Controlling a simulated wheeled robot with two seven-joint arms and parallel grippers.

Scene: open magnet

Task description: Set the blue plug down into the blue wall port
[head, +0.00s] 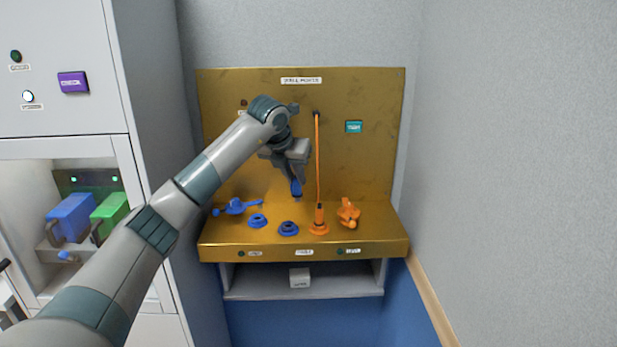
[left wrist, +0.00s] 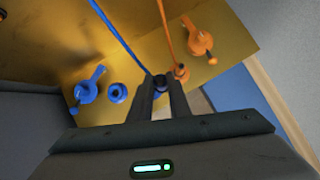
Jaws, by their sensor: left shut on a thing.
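My left gripper (head: 295,180) is shut on the blue plug (head: 297,189), which hangs upright above the brass wall-port shelf. Two blue ring-shaped ports sit on the shelf: one (head: 257,220) further left, and one (head: 288,229) almost below the plug. There is a visible gap between the plug and that nearer port. In the left wrist view, the plug (left wrist: 160,81) shows between the fingertips, with a blue cable (left wrist: 118,35) running up from it. The left blue port (left wrist: 117,93) shows there; the other is hidden behind the gripper. My right gripper is not in view.
A blue valve handle (head: 236,207) lies left of the ports. An orange plug (head: 319,215) with an upright orange cable (head: 318,150) stands close on the right, beside an orange valve handle (head: 348,212). The brass back panel (head: 370,160) rises behind.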

